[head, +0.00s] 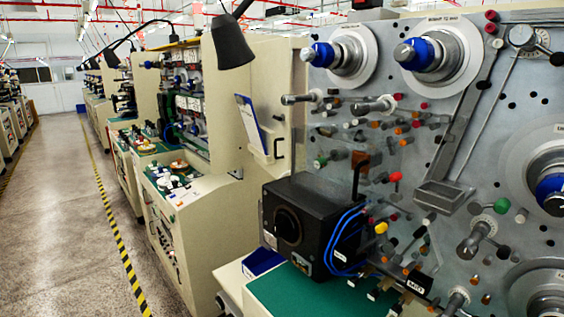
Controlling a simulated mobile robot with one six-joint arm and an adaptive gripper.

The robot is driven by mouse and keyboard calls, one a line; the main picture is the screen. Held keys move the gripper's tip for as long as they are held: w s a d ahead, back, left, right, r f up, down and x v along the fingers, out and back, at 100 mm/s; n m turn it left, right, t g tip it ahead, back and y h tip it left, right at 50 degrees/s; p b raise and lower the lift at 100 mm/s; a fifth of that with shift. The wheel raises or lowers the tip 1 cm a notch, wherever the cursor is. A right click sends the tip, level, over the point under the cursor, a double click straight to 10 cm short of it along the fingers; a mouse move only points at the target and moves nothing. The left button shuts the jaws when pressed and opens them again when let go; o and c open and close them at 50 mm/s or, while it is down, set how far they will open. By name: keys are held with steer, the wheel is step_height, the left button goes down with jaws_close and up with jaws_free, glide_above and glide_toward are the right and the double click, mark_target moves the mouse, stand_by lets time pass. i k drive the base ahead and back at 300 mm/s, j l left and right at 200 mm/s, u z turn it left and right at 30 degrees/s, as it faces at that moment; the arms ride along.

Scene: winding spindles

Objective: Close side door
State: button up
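A winding machine with a grey front panel (455,130) fills the right side of the head view. Its beige side (285,75) faces the aisle and carries a small black handle (278,148). Another black handle (361,172) stands in front of the grey panel, at the edge of what looks like a clear panel. I cannot tell for certain which of these is the side door, or how far it stands open. My gripper is not in view.
A black box (300,225) with a round opening and blue cables sits by the green worktop (290,295). A black lamp (232,42) hangs above. More machines (180,190) line the aisle. The floor (65,200) left of the yellow-black tape (122,255) is clear.

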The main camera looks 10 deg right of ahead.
mark_target(270, 69)
steer(key=i+j+z, duration=0.1)
steer(key=z, duration=0.35)
steer(key=j+z, duration=0.35)
steer(key=z, duration=0.15)
steer(key=i+j+z, duration=0.1)
steer(key=j+z, duration=0.2)
steer(key=z, duration=0.15)
steer(key=j+z, duration=0.25)
steer(key=z, duration=0.25)
steer(key=k+j+z, duration=0.1)
steer(key=j, duration=0.35)
steer(key=k+j, duration=0.1)
steer(key=j, duration=0.35)
steer(key=k+j+z, duration=0.15)
steer(key=j, duration=0.7)
steer(key=k+j+z, duration=0.15)
steer(key=j, duration=0.25)
steer(key=k+j+z, duration=0.1)
steer(key=j, duration=0.3)
steer(key=i, duration=0.25)
steer(key=j, duration=0.1)
